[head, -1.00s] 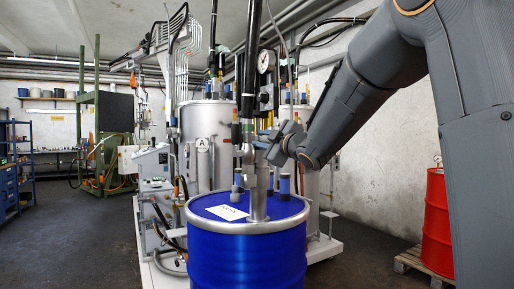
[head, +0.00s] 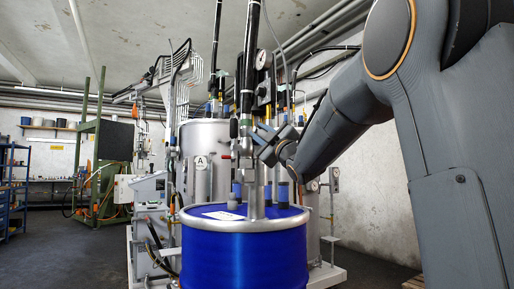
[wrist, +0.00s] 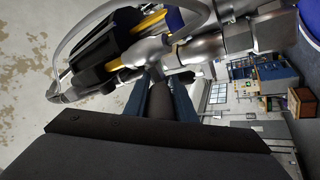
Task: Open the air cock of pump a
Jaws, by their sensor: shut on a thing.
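Pump A's dark upright column (head: 247,75) rises from the blue drum, in front of a silver tank with an "A" sign (head: 200,163). My gripper (head: 266,137) reaches in from the right and meets the pump fittings beside the column. In the wrist view its two blue-grey fingers are shut on a dark rounded piece (wrist: 161,98), which appears to be the air cock's handle. Metal pipe fittings (wrist: 172,48) and a black body with yellow parts (wrist: 115,50) lie just beyond. The fingertips and the cock's exact angle are partly hidden.
The blue drum (head: 243,252) stands close in front, with a white label on its lid. A pressure gauge (head: 263,60) and hoses hang near my arm. A green frame (head: 98,160) stands at the left. Floor is open at the left.

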